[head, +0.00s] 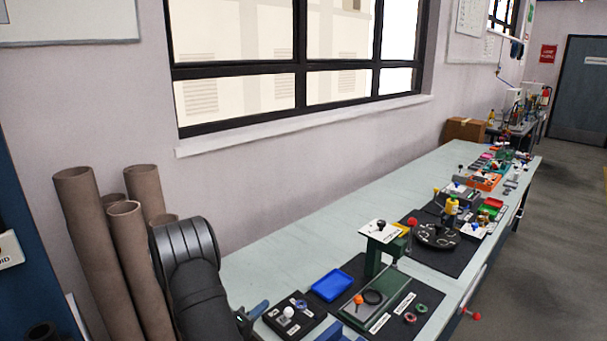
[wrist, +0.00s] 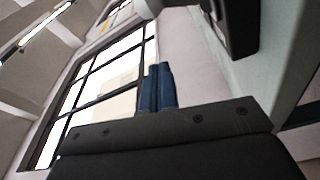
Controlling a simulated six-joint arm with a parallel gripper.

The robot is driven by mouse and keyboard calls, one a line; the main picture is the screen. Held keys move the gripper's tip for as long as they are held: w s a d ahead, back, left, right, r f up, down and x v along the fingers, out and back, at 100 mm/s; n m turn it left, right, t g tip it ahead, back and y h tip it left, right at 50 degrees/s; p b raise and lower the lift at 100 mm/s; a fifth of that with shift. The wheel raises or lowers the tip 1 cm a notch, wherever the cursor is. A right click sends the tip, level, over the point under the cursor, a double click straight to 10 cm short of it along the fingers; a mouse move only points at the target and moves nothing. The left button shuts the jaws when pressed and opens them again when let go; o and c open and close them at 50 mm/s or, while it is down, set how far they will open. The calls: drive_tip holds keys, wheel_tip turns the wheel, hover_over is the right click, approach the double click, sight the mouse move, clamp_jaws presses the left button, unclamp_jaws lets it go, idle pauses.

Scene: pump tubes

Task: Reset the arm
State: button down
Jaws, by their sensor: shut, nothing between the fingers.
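My gripper (wrist: 157,87) shows in the wrist view as two dark blue fingers lying side by side, shut with nothing between them. Past the fingers are the window and the pale wall, so it faces away from the bench top. In the head view my dark arm rises at the lower left, in front of the near end of the bench (head: 300,222).
Near my arm are a black block with a white knob (head: 289,312), a blue tray (head: 332,285) and a green press-like stand (head: 373,258). A black turntable (head: 432,237) stands farther back. Brown tubes (head: 92,240) lean at the left. The bench's wall side is clear.

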drive_tip(key=n, duration=0.1)
drive_tip(key=w+f+n, duration=0.1)
drive_tip(key=n, duration=0.1)
drive_tip(key=shift+w+d+f+n+g, duration=0.1)
drive_tip(key=shift+w+f+n+g, duration=0.1)
drive_tip(key=shift+n+g, duration=0.1)
drive_tip(key=shift+w+f+n+g+y, duration=0.2)
drive_tip(key=shift+w+f+n, duration=0.2)
drive_tip(key=shift+n, duration=0.6)
drive_tip(key=shift+w+f+n+g+y, duration=0.1)
drive_tip(key=shift+w+f+n+y, duration=0.2)
drive_tip(key=shift+n, duration=0.7)
